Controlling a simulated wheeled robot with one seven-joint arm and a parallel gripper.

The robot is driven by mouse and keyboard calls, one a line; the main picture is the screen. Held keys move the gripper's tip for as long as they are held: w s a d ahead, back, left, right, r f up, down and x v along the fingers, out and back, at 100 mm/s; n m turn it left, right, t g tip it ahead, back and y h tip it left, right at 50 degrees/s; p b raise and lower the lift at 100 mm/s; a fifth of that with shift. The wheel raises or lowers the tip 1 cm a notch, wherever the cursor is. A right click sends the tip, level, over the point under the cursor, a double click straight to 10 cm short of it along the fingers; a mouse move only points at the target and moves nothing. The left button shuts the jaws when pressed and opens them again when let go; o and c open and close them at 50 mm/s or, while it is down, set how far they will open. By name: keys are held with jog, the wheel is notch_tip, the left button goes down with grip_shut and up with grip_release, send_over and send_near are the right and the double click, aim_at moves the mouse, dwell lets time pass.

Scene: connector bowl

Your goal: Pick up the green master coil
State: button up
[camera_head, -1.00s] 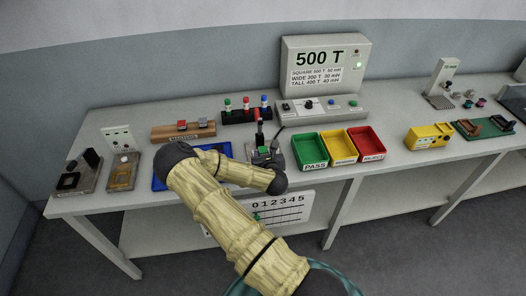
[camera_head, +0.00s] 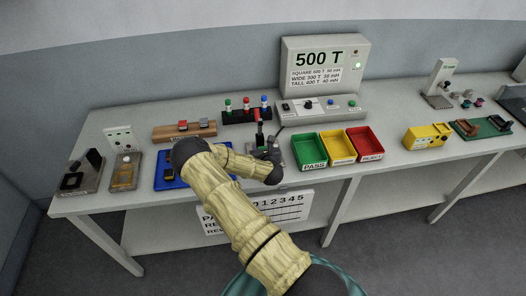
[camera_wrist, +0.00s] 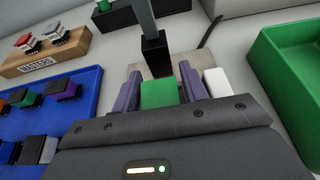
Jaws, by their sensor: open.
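A green block (camera_wrist: 159,94), which looks like the green master coil, sits at a fixture with a dark upright post (camera_wrist: 154,55) in the wrist view. My gripper (camera_wrist: 160,82) is open, with a purple-grey finger on each side of the block. I cannot tell whether either finger touches it. The block's lower part is hidden by my gripper body. In the head view the fixture (camera_head: 262,140) is partly covered by my gripper, and the block is hardly visible. The wooden masters rack (camera_head: 184,133) holds a red and a grey coil.
A blue tray (camera_wrist: 78,112) with several coils, one with a green top, lies left of my gripper. A green PASS bin (camera_head: 309,150) stands close on the right, beside yellow and red bins. Behind are a rack of coloured-topped posts (camera_head: 246,116) and the 500 T tester (camera_head: 325,75).

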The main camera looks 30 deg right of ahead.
dwell(0.5)
jog(key=c, duration=0.8)
jog(key=shift+r, duration=0.1)
jog(key=shift+c, duration=0.2)
notch_tip(320, 180, up, 18)
jog(key=b, duration=0.3)
